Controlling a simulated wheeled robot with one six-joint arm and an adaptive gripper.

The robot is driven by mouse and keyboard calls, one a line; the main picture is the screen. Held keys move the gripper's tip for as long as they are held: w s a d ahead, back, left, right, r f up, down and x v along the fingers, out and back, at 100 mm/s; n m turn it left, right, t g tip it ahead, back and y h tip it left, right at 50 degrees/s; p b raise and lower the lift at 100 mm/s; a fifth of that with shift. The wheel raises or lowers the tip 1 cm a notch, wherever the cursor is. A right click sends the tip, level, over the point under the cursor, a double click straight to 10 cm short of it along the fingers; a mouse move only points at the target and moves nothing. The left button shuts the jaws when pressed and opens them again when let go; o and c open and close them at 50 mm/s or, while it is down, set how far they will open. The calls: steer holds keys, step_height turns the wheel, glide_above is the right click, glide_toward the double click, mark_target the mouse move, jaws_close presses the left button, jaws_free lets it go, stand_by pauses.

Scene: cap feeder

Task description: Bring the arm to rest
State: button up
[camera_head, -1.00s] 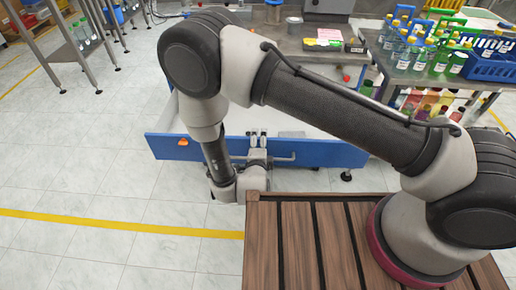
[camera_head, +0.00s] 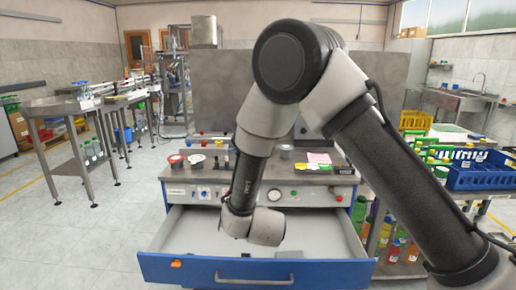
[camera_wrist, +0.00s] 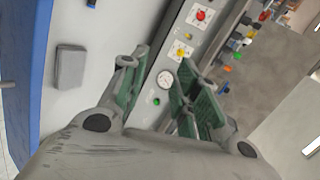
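My arm is bent, with its elbow high in the head view and its wrist hanging over the open drawer (camera_head: 255,268). In the wrist view my gripper (camera_wrist: 164,92) has its two green-padded fingers spread apart with nothing between them. The fingers are hidden behind my wrist in the head view. The wrist view shows the drawer's pale inside with a small grey block (camera_wrist: 71,67) in it, and the machine's control panel (camera_wrist: 182,50) beyond the fingers. The gripper appears clear of the drawer handle (camera_head: 254,281).
The machine's worktop (camera_head: 312,171) carries small cups and papers behind my wrist. At right stand a blue crate (camera_head: 480,176) and bottles on a rack. A steel table (camera_head: 62,107) stands at left. Open floor lies at the front left.

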steer(key=s+d+r+n+g+y, duration=0.15)
steer(key=d+r+n, duration=0.25)
steer(key=d+r, duration=0.45)
steer(key=s+d+r+n+g+y, duration=0.15)
steer(key=d+r+n, duration=0.35)
steer(key=r, duration=0.6)
steer(key=s+d+r+n+g+h, duration=0.2)
steer(key=s+d+r+n, duration=0.1)
steer(key=s+d, duration=0.9)
steer(key=s+d+r+n+g+h, duration=0.2)
steer(key=s+d+r+n, duration=0.1)
steer(key=s+d, duration=0.8)
steer(key=s+r, duration=0.1)
steer(key=s, duration=0.2)
steer(key=shift+d+r+h, duration=0.25)
steer(key=shift+d+h, duration=0.05)
steer(key=shift+d, duration=0.1)
